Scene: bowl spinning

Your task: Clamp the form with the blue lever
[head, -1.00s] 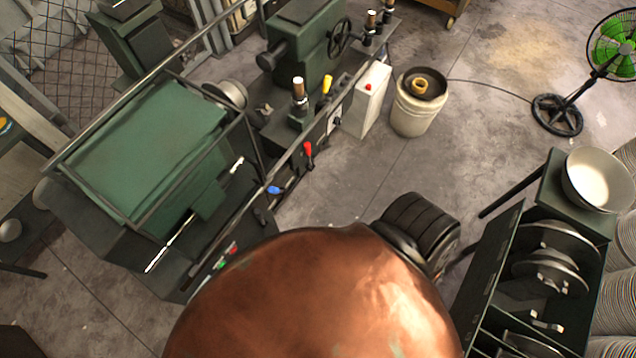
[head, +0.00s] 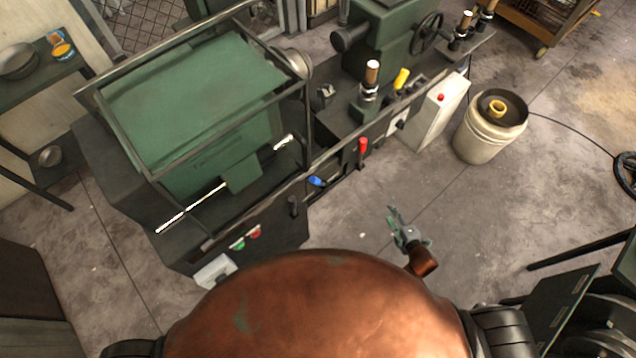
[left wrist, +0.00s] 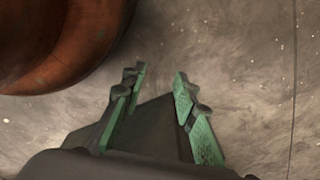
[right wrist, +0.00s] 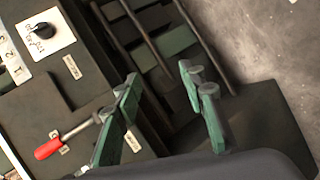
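The blue lever (head: 317,181) sticks out from the front of the green lathe (head: 190,115), left of the red lever (head: 362,150). A round metal piece, perhaps the form (head: 298,64), shows partly behind the guard frame at the lathe's spindle end. My right gripper (head: 394,216) is over the floor in front of the lathe, right of the blue lever and apart from it. In the right wrist view its fingers (right wrist: 160,78) are open and empty, with the red lever (right wrist: 48,149) at left. My left gripper (left wrist: 158,74) is open and empty over floor, hidden in the head view.
A yellow lever (head: 401,78) stands farther right on the lathe. A pale bucket (head: 488,130) stands on the floor beyond. A dark rack (head: 570,310) is at the lower right. Floor between lathe and rack is clear.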

